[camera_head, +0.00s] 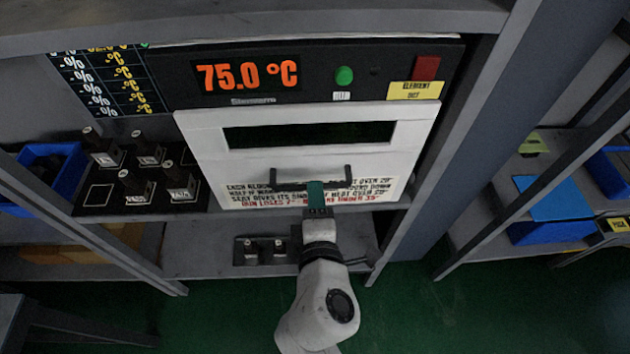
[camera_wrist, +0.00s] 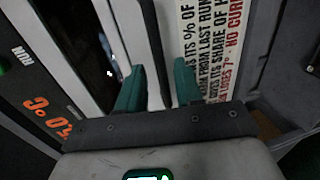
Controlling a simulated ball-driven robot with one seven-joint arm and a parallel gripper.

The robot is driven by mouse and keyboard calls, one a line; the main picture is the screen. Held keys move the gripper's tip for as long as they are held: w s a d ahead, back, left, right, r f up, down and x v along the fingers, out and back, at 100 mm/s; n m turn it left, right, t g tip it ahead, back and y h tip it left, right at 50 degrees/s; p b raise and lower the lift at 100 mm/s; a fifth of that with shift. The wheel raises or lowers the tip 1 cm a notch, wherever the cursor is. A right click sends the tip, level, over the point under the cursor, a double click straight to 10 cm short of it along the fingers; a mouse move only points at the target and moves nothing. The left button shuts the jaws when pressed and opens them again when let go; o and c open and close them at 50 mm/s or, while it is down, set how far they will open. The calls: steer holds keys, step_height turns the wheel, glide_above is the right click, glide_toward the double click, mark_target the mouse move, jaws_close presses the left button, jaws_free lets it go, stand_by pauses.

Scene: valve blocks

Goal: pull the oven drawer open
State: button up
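The oven drawer (camera_head: 300,158) is a white front panel with a dark window, below the display reading 75.0 °C. It looks closed. Its dark bar handle (camera_head: 290,185) runs across the lower part of the panel. My gripper (camera_head: 316,188) is at the right part of the handle. In the wrist view my gripper (camera_wrist: 159,70) has its two teal fingers apart, with the handle (camera_wrist: 152,45) running between them. A gap shows between the handle and the right finger; contact with the left finger is unclear.
A green button (camera_head: 344,76) and a red switch (camera_head: 427,68) sit above the drawer. Dark valve blocks (camera_head: 140,185) stand on the left shelf, and a small tray (camera_head: 265,251) is below. A grey post (camera_head: 470,130) rises close on the right. Green floor is clear below right.

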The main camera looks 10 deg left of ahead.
steer(key=shift+x, duration=2)
jaws_close()
